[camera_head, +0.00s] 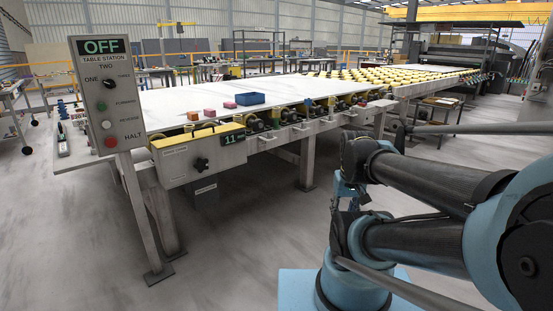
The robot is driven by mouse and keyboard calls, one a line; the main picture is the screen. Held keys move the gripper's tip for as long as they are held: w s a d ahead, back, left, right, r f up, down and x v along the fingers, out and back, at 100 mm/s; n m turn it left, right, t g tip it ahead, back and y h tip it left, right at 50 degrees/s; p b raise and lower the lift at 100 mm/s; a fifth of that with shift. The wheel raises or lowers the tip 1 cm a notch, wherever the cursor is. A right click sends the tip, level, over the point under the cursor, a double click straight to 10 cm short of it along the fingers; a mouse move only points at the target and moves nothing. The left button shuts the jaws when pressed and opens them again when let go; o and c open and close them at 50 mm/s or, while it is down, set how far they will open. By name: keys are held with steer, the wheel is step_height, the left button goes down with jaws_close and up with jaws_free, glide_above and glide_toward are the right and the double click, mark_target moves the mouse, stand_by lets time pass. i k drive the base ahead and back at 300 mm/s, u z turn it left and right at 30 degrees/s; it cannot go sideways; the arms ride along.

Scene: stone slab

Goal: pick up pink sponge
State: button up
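A small flat pink block (229,105), which looks like the pink sponge, lies on the pale slab tabletop (172,103), just left of a blue tray (250,98). Two other small blocks lie to its left: a pinkish-red one (209,112) and an orange-red one (193,115). My arm is folded at the right of the view, well apart from the table. What seems to be my gripper (349,190) hangs near the dark arm links, small and partly hidden. Its fingers cannot be made out, and no held object shows.
A control panel marked OFF (104,95) stands on a post at the table's left front. A yellow-topped control box (198,155) juts from the near edge. Yellow rollers (375,77) continue the table to the back right. The floor (250,250) in front is clear.

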mark_target(228, 105)
steer(key=z, duration=0.15)
steer(key=i, duration=2.75)
steer(key=u, duration=0.9)
steer(key=i, duration=0.85)
steer(key=u, duration=0.3)
